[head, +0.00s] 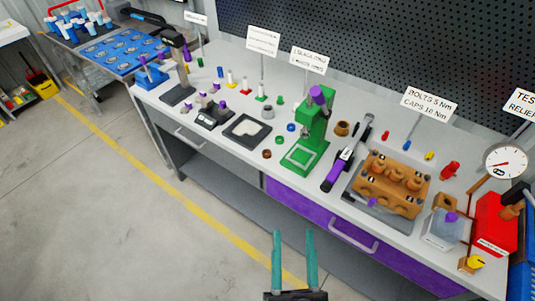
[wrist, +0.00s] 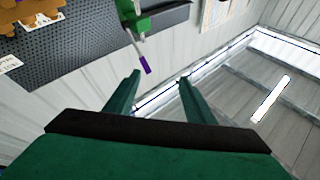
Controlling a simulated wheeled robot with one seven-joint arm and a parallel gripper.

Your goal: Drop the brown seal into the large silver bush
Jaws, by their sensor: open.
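A small brown ring (head: 266,154), which looks like the brown seal, lies on the workbench between the dark square frame and the green press in the head view. A grey, silver-looking round piece (head: 267,111), perhaps the large silver bush, stands farther back on the bench; its hole is too small to make out. My gripper (head: 294,234) is open and empty, its two teal fingers apart in front of the bench, well away from both pieces. In the wrist view my gripper (wrist: 160,77) points at wall and ceiling, with neither piece in sight.
The green press (head: 309,140) stands mid-bench, with a purple-handled torque wrench (head: 345,157) and a brown pump block (head: 393,183) to its right. A dark square frame (head: 247,131) lies left of the brown ring. Sign posts rise at the back. The floor in front is clear.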

